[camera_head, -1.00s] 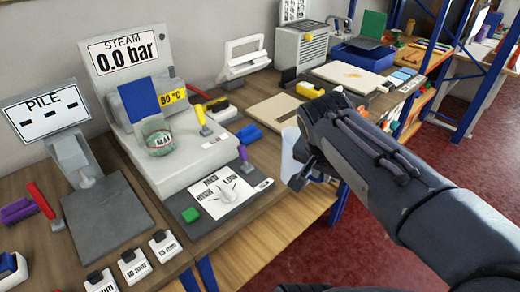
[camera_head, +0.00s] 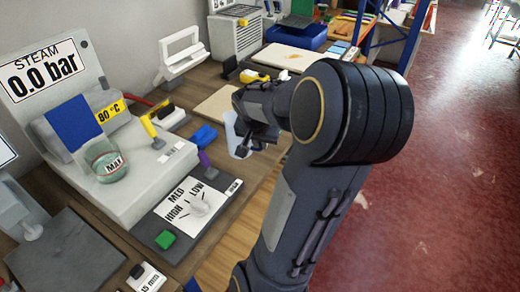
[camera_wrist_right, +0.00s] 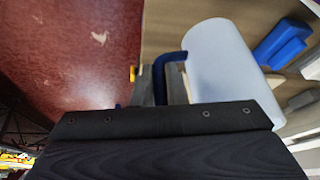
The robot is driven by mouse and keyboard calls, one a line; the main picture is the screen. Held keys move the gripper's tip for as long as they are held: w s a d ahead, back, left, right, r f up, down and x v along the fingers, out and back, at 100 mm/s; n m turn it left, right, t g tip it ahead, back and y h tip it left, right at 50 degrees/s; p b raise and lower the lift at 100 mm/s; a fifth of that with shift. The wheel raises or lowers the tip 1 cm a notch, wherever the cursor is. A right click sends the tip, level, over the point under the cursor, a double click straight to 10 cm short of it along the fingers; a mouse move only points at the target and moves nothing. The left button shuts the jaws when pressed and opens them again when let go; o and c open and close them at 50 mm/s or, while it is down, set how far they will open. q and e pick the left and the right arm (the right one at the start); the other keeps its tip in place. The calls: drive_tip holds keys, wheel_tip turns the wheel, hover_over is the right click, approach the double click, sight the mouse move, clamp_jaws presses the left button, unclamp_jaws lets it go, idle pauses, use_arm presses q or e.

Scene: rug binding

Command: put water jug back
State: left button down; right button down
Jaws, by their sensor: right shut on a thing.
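The water jug (camera_head: 238,138) is pale and translucent, partly hidden behind my right gripper in the head view. It is beside the work table's front edge, right of the steam unit. In the right wrist view the jug (camera_wrist_right: 228,65) shows as a pale rounded body with a dark blue handle (camera_wrist_right: 166,72). My right gripper (camera_head: 250,140) is shut on the handle. Whether the jug's base touches the table I cannot tell. My left gripper is not in view.
The steam unit (camera_head: 150,178) carries a clear MAX cup (camera_head: 106,166). A blue object (camera_head: 205,136) and purple-handled tool (camera_head: 205,160) lie near the jug. A beige board (camera_head: 216,104) lies behind. A HIGH/MED/LOW dial panel (camera_head: 180,225) is in front. Red floor (camera_head: 440,190) is open at right.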

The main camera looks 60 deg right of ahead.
drive_tip(key=shift+x, duration=3.1)
drive_tip(key=shift+w+a, duration=0.1)
drive_tip(key=shift+w, duration=0.1)
drive_tip(key=shift+f, duration=0.15)
drive_tip(key=c, duration=1.5)
unclamp_jaws()
drive_tip(key=shift+o, duration=0.2)
